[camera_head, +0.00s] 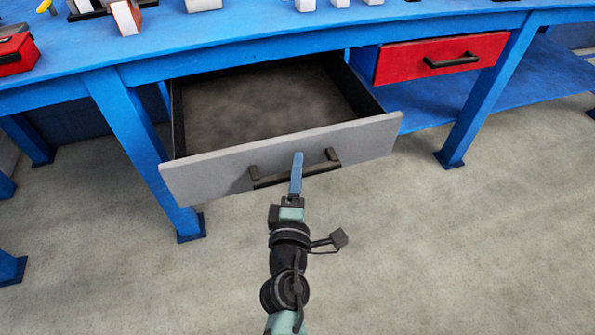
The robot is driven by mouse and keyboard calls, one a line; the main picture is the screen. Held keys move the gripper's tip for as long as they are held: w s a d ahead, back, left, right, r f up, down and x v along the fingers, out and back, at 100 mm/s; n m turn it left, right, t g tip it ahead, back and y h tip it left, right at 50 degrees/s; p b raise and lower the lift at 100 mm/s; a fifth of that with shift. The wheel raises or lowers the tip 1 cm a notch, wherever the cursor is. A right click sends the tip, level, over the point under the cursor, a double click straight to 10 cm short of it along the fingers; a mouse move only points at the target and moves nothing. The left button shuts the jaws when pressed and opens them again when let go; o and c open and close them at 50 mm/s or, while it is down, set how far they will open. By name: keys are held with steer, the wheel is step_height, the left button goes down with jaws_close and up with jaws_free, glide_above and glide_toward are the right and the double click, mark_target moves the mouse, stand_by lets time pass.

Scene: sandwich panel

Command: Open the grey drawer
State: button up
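The grey drawer (217,172) is pulled well out from under the blue workbench, and its inside (270,100) looks empty. Its dark bar handle (268,181) runs across the grey front. My gripper (297,160) is at the handle, with a blue finger crossing over the bar near its right part. Only one finger shows clearly from this angle. I cannot tell whether the fingers are closed on the bar, and the other finger is hidden.
A closed red drawer (420,60) sits to the right under the blue workbench (215,38). Blue legs (130,135) stand on both sides of the drawers. A red box (15,52) and several small items lie on the bench top. The grey floor (430,250) in front is clear.

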steer(key=s+a+b, duration=0.1)
steer(key=s+b, duration=0.1)
steer(key=s, duration=1.1)
stand_by(0.4)
